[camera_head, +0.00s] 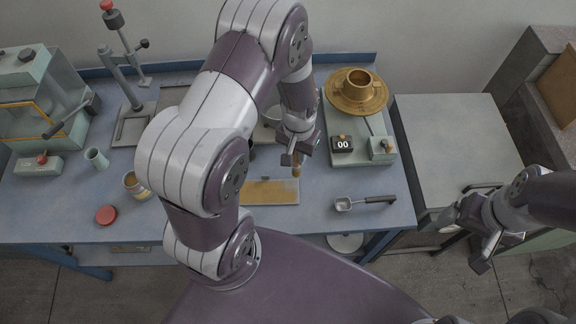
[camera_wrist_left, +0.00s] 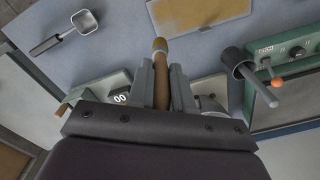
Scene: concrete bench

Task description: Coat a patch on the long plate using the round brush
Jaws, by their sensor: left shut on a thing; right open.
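My left gripper (camera_head: 296,152) is shut on the round brush (camera_head: 296,169), which has a brown handle and a pale tip. In the left wrist view the brush (camera_wrist_left: 161,72) sits between the fingers with its tip pointing away from the wrist. The long plate (camera_head: 270,192) is flat and tan with a greyish border, lying on the blue bench below the brush. The plate also shows at the top of the wrist view (camera_wrist_left: 196,12). The brush appears above the plate's far edge; the exact gap is hard to judge. My right gripper (camera_head: 466,240) is open and empty at the right, off the bench.
A metal scoop (camera_head: 362,202) lies right of the plate. A "00" display box (camera_head: 342,144) and a brass pot (camera_head: 357,88) stand behind it. A jar (camera_head: 133,184), a red lid (camera_head: 106,214) and a lever stand (camera_head: 130,117) are at left. My left arm hides part of the bench.

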